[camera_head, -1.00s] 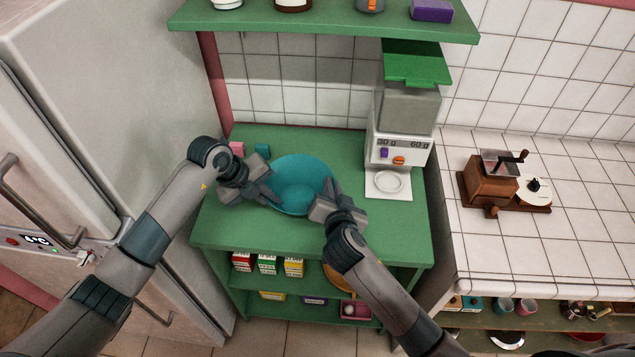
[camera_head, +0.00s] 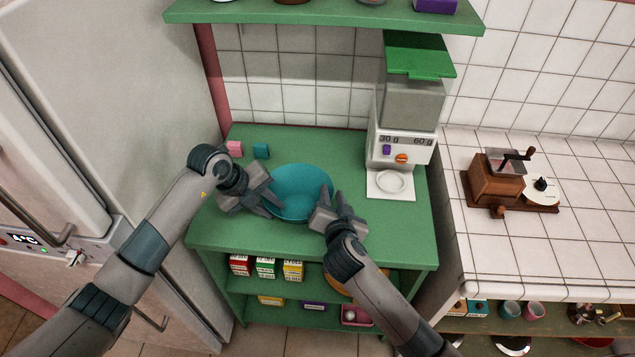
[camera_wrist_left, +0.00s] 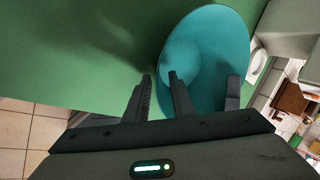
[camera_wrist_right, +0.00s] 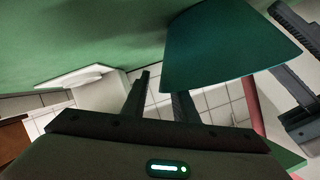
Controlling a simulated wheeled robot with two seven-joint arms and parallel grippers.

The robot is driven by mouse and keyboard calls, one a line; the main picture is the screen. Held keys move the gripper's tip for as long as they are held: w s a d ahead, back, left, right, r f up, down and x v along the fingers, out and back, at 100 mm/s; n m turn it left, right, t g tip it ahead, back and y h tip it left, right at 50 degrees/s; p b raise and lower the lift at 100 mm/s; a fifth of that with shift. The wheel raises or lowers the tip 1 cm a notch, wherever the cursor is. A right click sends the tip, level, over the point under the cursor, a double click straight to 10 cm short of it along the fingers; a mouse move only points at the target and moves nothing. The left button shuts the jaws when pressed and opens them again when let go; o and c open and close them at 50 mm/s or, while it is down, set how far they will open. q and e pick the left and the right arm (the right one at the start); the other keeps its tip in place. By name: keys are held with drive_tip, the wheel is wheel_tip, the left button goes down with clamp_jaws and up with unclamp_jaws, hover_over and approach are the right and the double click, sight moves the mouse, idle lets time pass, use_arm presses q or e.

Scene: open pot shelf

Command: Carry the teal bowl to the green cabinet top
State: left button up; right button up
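The teal bowl (camera_head: 300,190) is over the green cabinet top (camera_head: 400,220), near its middle. I cannot tell whether its base touches the surface. My left gripper (camera_head: 274,205) is at the bowl's left front rim, and my right gripper (camera_head: 323,208) is at its right front rim. In the left wrist view, the bowl's wall (camera_wrist_left: 208,50) passes between my left fingers, one inside the bowl. In the right wrist view, the bowl (camera_wrist_right: 225,45) hides the tip of one right finger.
A green shelf (camera_head: 330,15) hangs above. A fridge (camera_head: 100,110) is left; a tiled counter (camera_head: 540,240) with a coffee grinder (camera_head: 495,178) is right.

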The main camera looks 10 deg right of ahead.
use_arm(q)
drive_tip(key=v, duration=1.2)
use_arm(e)
drive_tip(key=shift+r, duration=0.1)
idle(0.4)
drive_tip(key=v, duration=1.2)
idle(0.3)
